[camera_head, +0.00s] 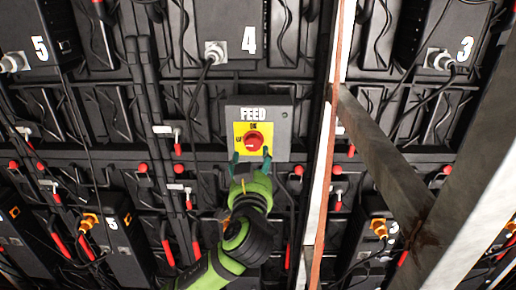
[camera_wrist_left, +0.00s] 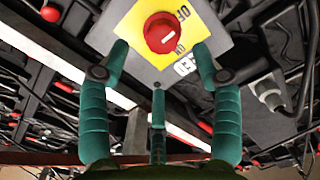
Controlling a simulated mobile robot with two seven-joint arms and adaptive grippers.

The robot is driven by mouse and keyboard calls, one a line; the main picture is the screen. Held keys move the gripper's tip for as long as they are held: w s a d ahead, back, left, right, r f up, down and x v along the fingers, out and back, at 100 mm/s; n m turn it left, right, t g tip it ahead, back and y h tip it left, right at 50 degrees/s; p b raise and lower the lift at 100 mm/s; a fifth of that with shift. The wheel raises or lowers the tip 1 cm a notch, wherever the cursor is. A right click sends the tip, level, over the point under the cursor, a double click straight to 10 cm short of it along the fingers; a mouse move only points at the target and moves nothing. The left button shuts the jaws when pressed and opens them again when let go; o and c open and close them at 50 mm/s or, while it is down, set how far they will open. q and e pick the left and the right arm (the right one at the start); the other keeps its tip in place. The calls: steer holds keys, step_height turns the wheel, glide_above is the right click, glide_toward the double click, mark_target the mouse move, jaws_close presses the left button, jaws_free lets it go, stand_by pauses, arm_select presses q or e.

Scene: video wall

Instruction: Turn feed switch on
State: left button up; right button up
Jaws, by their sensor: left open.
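The feed switch is a red round knob (camera_head: 253,141) on a yellow plate (camera_head: 242,130), set in a grey box (camera_head: 284,117) labelled FEED. In the left wrist view the red knob (camera_wrist_left: 161,32) shows a white mark, with the yellow plate (camera_wrist_left: 130,28) around it. My left gripper (camera_head: 252,157) is just below the knob in the head view. Its teal fingers (camera_wrist_left: 160,62) are open, spread to either side of the knob, with nothing between them. They look short of the knob; the exact gap is hard to tell. My right gripper does not show.
Black panel backs numbered 5, 4 (camera_head: 249,40) and 3 surround the box, with hanging cables and red-handled latches (camera_head: 177,149). An upright white and rust-coloured post (camera_head: 322,170) stands right of the box. A grey diagonal beam (camera_head: 385,155) crosses farther right.

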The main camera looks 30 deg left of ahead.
mark_target(253, 144)
arm_select(q)
steer(key=x, duration=0.2)
steer(key=p+x, duration=0.1)
steer(key=x, duration=0.1)
steer(key=r+p+x, duration=0.1)
steer(key=x, duration=0.1)
steer(key=shift+w+a+f, duration=0.2)
steer(key=shift+w, duration=0.2)
steer(key=shift+c, duration=0.4)
steer(key=shift+r, duration=0.1)
steer(key=c, duration=1)
